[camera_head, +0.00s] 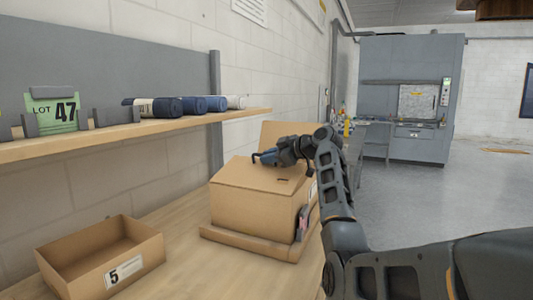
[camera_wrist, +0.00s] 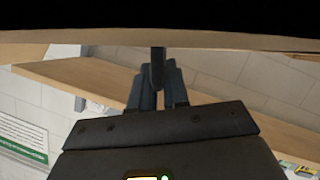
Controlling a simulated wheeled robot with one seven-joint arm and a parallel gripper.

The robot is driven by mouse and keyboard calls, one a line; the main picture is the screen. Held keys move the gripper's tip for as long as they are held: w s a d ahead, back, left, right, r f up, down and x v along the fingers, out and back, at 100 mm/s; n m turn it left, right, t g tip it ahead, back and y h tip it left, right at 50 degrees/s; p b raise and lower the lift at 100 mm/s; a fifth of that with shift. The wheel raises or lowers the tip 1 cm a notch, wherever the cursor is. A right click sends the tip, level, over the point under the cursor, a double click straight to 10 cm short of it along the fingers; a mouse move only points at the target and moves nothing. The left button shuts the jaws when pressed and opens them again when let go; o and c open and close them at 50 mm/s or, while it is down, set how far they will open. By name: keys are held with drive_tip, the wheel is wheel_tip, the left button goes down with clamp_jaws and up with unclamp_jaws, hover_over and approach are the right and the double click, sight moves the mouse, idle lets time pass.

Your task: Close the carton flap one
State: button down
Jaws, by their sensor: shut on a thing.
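A brown cardboard carton (camera_head: 255,213) stands on the wooden bench. A flap (camera_head: 245,177) lies over its top, sloping slightly, with a small dark slot near its right side. Another cardboard panel (camera_head: 283,132) stands up behind my gripper. In the wrist view my fingers (camera_wrist: 158,82) point up to a brown cardboard edge (camera_wrist: 230,41) that crosses the picture. The fingers hide the exact contact.
A small open box marked 5 (camera_head: 100,260) is at the left front of the bench. A wooden shelf (camera_head: 150,131) above holds dark blue rolls (camera_head: 190,104) and a LOT 47 card (camera_head: 55,110). A grey cabinet (camera_head: 400,95) stands beyond open floor at right.

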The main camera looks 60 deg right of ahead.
sight(291, 168)
drive_tip(key=shift+d+f+m+y, duration=0.4)
drive_tip(key=shift+d+f+m, duration=0.3)
drive_tip(key=shift+f, duration=0.1)
drive_tip(key=c, duration=1.2)
unclamp_jaws()
drive_tip(key=shift+f, duration=0.25)
drive_tip(key=shift+o, duration=0.2)
drive_tip(key=shift+s+b, duration=0.1)
drive_tip(key=shift+b, duration=0.2)
drive_tip(key=b+v, duration=0.1)
drive_tip(key=v, duration=0.6)
drive_tip(key=shift+s+r, duration=0.2)
drive_tip(key=shift+s, duration=0.1)
